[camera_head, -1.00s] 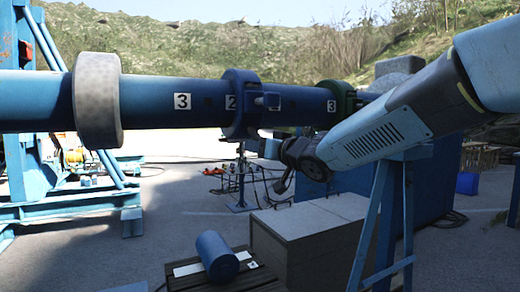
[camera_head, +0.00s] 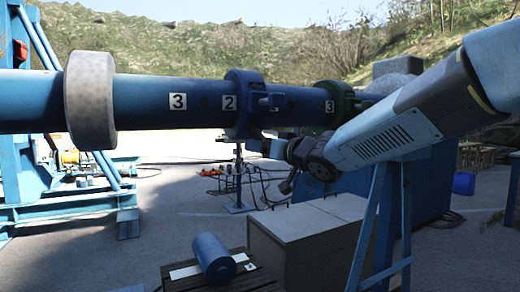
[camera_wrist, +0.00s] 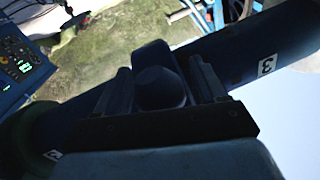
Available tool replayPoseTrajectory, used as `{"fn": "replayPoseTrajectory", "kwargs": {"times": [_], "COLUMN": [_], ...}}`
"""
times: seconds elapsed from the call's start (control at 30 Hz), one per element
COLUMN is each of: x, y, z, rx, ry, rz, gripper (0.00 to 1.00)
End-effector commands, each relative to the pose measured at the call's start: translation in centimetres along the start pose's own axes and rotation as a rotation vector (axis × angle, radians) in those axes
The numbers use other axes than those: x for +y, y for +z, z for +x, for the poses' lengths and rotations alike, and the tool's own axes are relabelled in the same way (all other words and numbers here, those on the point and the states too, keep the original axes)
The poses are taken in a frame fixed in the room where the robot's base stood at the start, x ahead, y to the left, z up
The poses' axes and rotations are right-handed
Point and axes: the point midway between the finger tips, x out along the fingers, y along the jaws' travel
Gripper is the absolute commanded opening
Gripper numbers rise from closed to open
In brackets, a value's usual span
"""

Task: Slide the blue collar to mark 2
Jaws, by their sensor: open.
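The blue collar (camera_head: 245,104) sits around the dark blue horizontal pipe (camera_head: 140,99). Whether either finger touches the lug is too dark to tell.
A pale thick ring (camera_head: 90,100) encircles the pipe at left, a green collar (camera_head: 340,103) at right. A grey box (camera_head: 300,235) and a blue cylinder (camera_head: 213,258) are below.

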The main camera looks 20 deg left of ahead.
Motion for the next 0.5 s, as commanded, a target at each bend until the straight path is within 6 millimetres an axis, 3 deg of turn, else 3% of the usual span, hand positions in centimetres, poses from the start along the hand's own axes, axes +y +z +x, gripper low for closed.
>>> {"fn": "replayPoseTrajectory", "kwargs": {"times": [0.23, 0.5], "x": [0.0, 0.1], "y": [0.0, 0.0], "z": [-1.2, -5.8], "rx": [-0.001, 0.001], "ry": [0.001, 0.001], "rz": [-0.001, -0.001], "gripper": [0.71, 0.71]}}
